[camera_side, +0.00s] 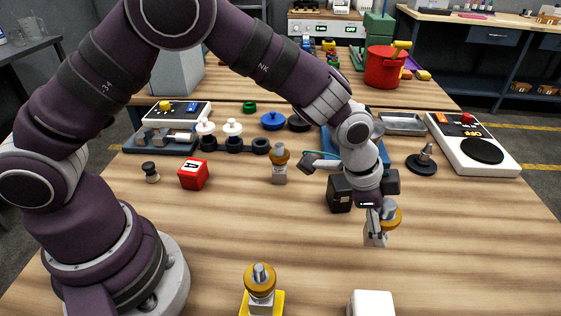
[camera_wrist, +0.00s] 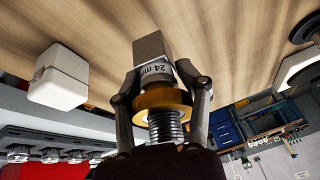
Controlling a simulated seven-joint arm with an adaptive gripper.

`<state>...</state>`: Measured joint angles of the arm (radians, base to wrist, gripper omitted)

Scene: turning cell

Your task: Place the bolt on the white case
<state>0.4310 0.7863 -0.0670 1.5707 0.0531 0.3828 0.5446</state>
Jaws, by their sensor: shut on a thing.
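My gripper (camera_side: 374,222) is shut on a bolt (camera_side: 376,240) and holds it in the air over the right part of the table. In the wrist view the fingers (camera_wrist: 163,92) close on both sides of the bolt (camera_wrist: 153,46), which has a grey block end, a "24 m..." label, an orange ring and a threaded shank. A white case (camera_side: 372,303) stands at the front edge of the side view, partly cut off, below and apart from the bolt. The case also shows at the left of the wrist view (camera_wrist: 60,76); its visible top is bare.
A similar bolt (camera_side: 261,283) stands on a yellow pad (camera_side: 277,303) at the front. Another (camera_side: 279,165) stands mid-table. A red cube (camera_side: 193,175), a black knob (camera_side: 151,171) and a white box with a red button (camera_side: 470,145) stand further off. The front middle is mostly clear.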

